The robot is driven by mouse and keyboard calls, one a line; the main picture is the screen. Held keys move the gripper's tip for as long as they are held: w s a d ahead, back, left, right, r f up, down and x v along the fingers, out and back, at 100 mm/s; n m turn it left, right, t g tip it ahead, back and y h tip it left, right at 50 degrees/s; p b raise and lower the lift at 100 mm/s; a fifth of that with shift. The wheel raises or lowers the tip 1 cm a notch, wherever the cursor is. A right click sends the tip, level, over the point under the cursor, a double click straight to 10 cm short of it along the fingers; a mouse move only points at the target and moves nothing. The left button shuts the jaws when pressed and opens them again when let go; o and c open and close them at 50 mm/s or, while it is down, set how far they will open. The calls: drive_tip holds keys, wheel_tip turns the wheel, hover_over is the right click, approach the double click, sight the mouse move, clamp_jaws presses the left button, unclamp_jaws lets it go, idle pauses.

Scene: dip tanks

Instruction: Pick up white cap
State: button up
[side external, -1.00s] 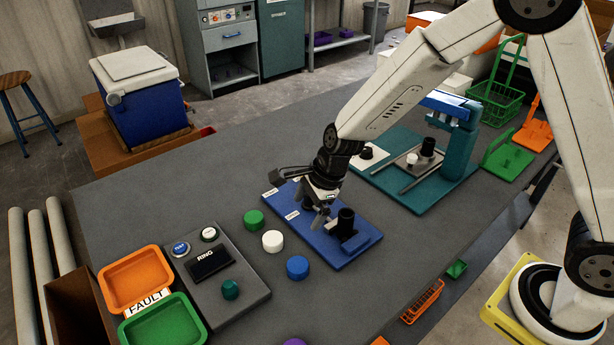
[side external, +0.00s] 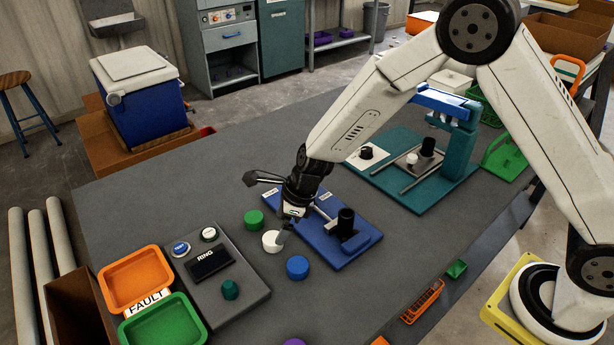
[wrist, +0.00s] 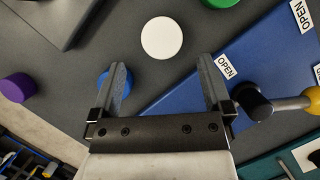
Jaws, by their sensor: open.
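The white cap (side external: 271,241) is a short round disc on the grey table, between a green cap (side external: 254,220) and a blue cap (side external: 297,267). In the wrist view the white cap (wrist: 162,38) lies beyond the open fingertips, roughly centred between them. My gripper (side external: 284,233) is close to the white cap in the side view, partly in front of its right edge. My gripper (wrist: 170,72) is open and empty in the wrist view. The blue cap (wrist: 104,82) is partly hidden behind the left finger.
A blue fixture board (side external: 335,250) with a black knob and OPEN labels lies right of the caps. A grey RING box (side external: 250,300) stands to the left, beside orange (side external: 135,275) and green trays (side external: 163,325). A purple cap (wrist: 17,88) shows in the wrist view.

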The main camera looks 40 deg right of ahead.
sight(272, 238)
drive_tip(key=shift+w+a+f, duration=0.1)
drive_tip(key=shift+f, duration=0.15)
drive_tip(key=shift+x, duration=2.5)
drive_tip(key=shift+w, duration=0.15)
drive_tip(key=c, duration=1.2)
drive_tip(key=shift+r, duration=0.1)
drive_tip(key=shift+a+r, duration=0.1)
drive_tip(key=shift+r, duration=0.55)
drive_tip(key=s+d+r, duration=0.4)
drive_tip(key=s+r, duration=0.7)
drive_tip(key=s, duration=0.2)
drive_tip(key=shift+s+d+r, duration=0.15)
drive_tip(key=shift+s+r, duration=0.05)
drive_tip(key=shift+r, duration=0.1)
